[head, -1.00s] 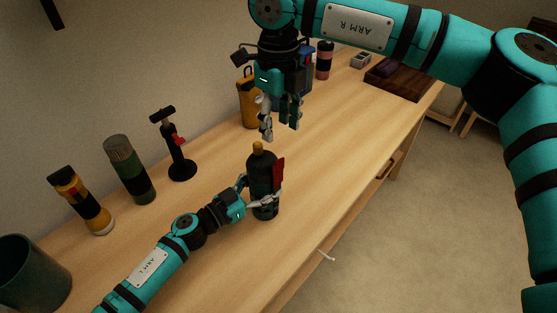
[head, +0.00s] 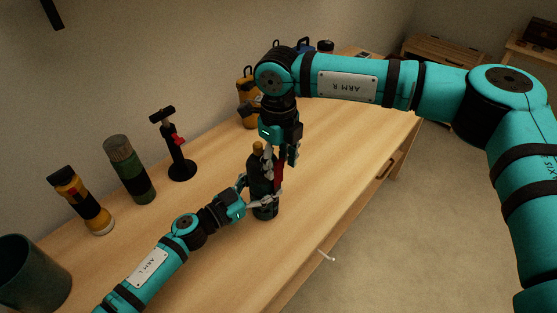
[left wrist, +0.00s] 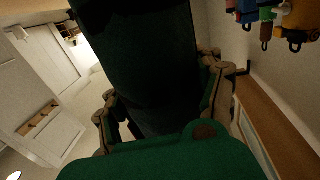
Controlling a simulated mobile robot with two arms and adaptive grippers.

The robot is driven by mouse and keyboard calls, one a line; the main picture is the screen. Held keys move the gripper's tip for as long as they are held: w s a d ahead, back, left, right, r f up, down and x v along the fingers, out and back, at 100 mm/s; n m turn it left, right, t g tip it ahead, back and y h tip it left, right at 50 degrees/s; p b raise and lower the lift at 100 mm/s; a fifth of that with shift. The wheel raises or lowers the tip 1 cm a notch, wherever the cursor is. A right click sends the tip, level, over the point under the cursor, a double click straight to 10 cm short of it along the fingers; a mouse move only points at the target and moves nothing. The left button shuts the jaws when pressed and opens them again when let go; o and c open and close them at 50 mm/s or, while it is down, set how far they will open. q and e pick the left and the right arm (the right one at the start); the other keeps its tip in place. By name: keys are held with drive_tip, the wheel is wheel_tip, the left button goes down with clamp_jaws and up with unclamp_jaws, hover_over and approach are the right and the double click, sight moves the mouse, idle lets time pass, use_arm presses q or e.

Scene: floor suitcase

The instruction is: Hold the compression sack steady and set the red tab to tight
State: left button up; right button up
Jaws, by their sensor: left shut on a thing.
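The compression sack (head: 262,187) is a dark upright cylinder with a tan top, standing on the wooden table in the head view. Its red tab (head: 279,172) is on its right side. My left gripper (head: 255,192) is shut around the sack's lower half. In the left wrist view the sack (left wrist: 140,70) fills the middle, with a finger of my left gripper (left wrist: 165,100) on each side. My right gripper (head: 281,161) points down at the sack's top, its fingers apart beside the red tab. Whether they touch the tab is hard to tell.
The table right of the sack is clear.

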sight(278, 161)
clamp_jaws()
wheel_tip(278, 161, up, 5)
drive_tip(key=shift+w+f, duration=0.15)
drive_tip(key=shift+r, duration=0.25)
drive_tip(key=shift+c, duration=0.6)
unclamp_jaws()
drive_tip(key=shift+o, duration=1)
